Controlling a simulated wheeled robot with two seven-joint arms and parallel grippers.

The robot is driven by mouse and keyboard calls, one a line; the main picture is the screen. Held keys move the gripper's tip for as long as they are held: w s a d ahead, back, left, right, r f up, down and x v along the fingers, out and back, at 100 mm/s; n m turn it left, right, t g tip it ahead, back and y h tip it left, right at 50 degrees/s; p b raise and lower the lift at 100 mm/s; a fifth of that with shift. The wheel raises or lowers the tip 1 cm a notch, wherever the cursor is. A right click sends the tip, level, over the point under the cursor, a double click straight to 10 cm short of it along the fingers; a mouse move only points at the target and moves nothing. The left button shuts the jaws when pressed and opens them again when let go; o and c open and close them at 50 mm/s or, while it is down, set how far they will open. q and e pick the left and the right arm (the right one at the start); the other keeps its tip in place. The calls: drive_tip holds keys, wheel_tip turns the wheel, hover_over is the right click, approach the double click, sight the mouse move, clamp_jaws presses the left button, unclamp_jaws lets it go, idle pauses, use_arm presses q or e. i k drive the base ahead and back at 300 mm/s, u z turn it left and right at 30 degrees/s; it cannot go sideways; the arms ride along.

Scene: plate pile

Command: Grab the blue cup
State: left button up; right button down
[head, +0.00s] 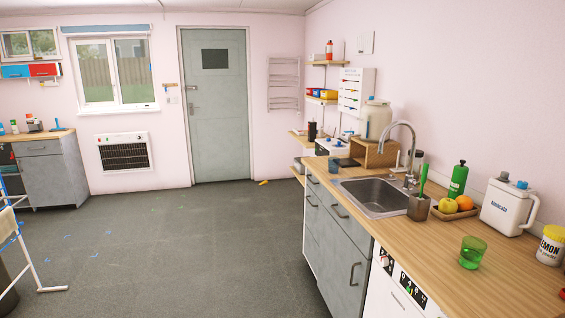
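A small blue cup (333,165) stands upright on the wooden counter at the far left end, just beyond the sink. It looks dark blue and is small in the head view, so what is inside it cannot be made out. It stands apart from the wooden crate to its right. Neither of my grippers shows in the head view.
The counter (490,280) runs along the right wall. It holds a sink (378,196) with a tap, a green glass (472,252), a fruit tray, a white jug (508,207) and a wooden crate (374,153). A white rack (12,235) stands left. The grey floor (180,250) is mostly clear.

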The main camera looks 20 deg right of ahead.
sight(334, 162)
drive_tip(key=z, duration=0.3)
drive_tip(key=i, duration=1)
drive_tip(key=z, duration=0.75)
drive_tip(key=i, duration=0.95)
drive_tip(key=u, duration=0.4)
drive_tip(key=i, duration=1.5)
drive_tip(key=z, duration=0.5)
